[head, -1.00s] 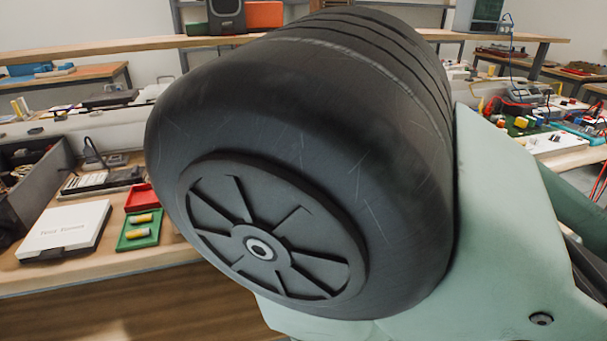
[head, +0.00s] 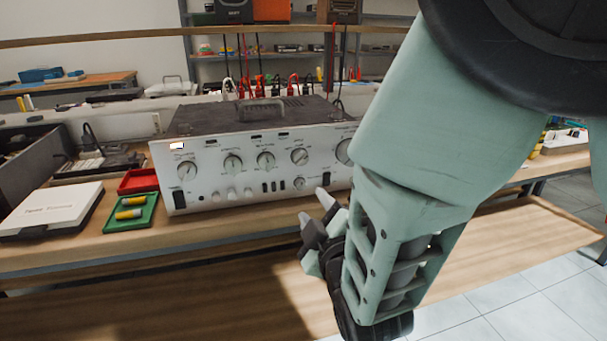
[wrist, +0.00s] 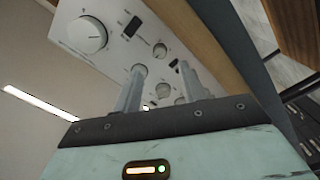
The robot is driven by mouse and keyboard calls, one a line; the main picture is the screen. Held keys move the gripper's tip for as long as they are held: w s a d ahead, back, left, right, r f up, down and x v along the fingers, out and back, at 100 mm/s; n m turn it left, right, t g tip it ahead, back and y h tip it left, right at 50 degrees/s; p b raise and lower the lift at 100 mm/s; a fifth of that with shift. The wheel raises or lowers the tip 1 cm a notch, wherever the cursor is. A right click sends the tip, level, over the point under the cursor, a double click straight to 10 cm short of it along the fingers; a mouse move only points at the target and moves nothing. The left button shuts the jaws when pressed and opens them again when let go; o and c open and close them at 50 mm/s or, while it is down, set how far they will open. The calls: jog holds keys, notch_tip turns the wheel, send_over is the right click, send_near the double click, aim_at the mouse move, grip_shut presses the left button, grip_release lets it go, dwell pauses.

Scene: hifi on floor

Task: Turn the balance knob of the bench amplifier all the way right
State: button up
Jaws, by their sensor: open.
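The bench amplifier (head: 215,188) stands on the bench with its silver front facing me. Its front has a row of knobs, including one at the left (head: 187,171), two in the middle (head: 233,163) (head: 266,160) and one farther right (head: 299,156). I cannot read the labels, so I cannot tell which is the balance knob. My gripper (head: 318,222) is open and empty, low in front of the amplifier's right part and apart from it. In the wrist view, my gripper (wrist: 161,74) points at the panel, with a large knob (wrist: 88,35) and a small knob (wrist: 160,50) beyond the fingers.
A green tray (head: 149,222) with yellow cylinders, a red tray (head: 130,183) and a white box (head: 45,212) lie left of the amplifier. Cables (head: 240,70) rise behind it. My arm hides its right end. The bench front edge is clear.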

aim_at(302, 187)
jog(key=x, duration=0.7)
jog(key=shift+w+f, duration=0.1)
grip_shut()
